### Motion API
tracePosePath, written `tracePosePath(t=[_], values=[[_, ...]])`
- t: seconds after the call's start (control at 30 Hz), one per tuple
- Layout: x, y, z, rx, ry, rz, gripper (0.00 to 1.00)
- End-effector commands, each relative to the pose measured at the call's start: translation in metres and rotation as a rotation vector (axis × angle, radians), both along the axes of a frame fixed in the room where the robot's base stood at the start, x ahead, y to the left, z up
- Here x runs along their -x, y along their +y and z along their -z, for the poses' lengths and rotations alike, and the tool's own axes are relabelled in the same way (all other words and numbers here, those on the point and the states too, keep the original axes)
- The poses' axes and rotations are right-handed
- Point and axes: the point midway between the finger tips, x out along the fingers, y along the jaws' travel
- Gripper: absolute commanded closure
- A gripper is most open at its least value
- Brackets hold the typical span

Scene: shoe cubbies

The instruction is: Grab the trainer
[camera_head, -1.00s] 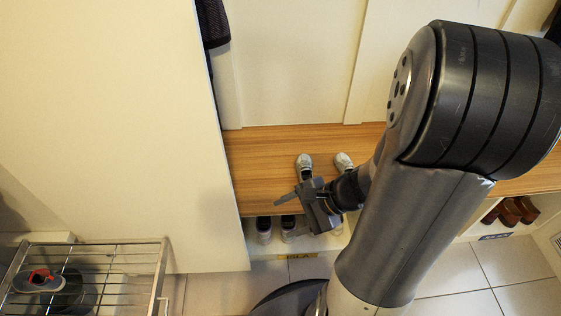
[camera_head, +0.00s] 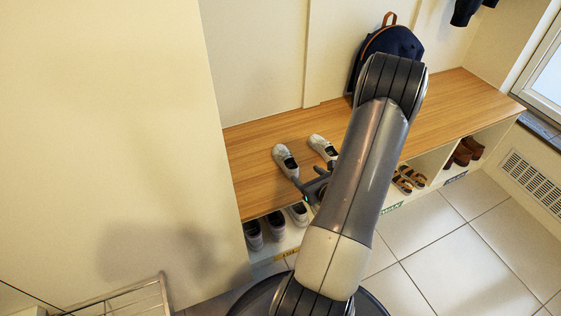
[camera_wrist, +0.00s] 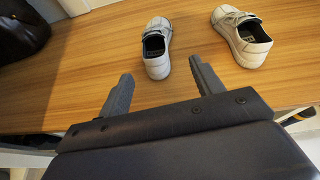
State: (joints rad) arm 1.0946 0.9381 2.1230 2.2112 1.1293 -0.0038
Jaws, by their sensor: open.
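A pale shoe (camera_head: 284,158) sits on the wooden bench top (camera_head: 462,104), its toe toward the wall. Its mate (camera_head: 320,146) sits to its right. In the wrist view the left shoe (camera_wrist: 157,44) lies just beyond the gap between my fingertips, its heel toward me. The right shoe (camera_wrist: 240,34) is beyond and to the right of my right finger. My gripper (camera_wrist: 160,77) is open with nothing between its fingers. In the head view my gripper (camera_head: 310,185) is over the bench's front edge, close to the shoes and partly hidden by my arm.
Several shoes (camera_head: 276,225) stand in the cubby below the bench. Sandals (camera_head: 409,178) and brown shoes (camera_head: 464,152) fill cubbies to the right. A dark backpack (camera_head: 393,43) stands at the back. A tall pale panel (camera_head: 110,140) blocks the left. A wire rack (camera_head: 125,300) is at lower left.

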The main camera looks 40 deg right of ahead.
Motion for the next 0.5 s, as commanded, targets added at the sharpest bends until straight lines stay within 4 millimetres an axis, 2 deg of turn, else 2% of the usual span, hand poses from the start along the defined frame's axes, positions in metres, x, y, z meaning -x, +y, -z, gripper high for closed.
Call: tracePosePath(t=[0.13,0.37,0.5], values=[[-0.022,-0.002,0.01,0.002,-0.001,-0.006,0.37],[-0.038,-0.004,0.016,0.001,0.0,-0.006,0.37],[-0.054,-0.002,0.026,0.0,-0.001,-0.009,0.37]])
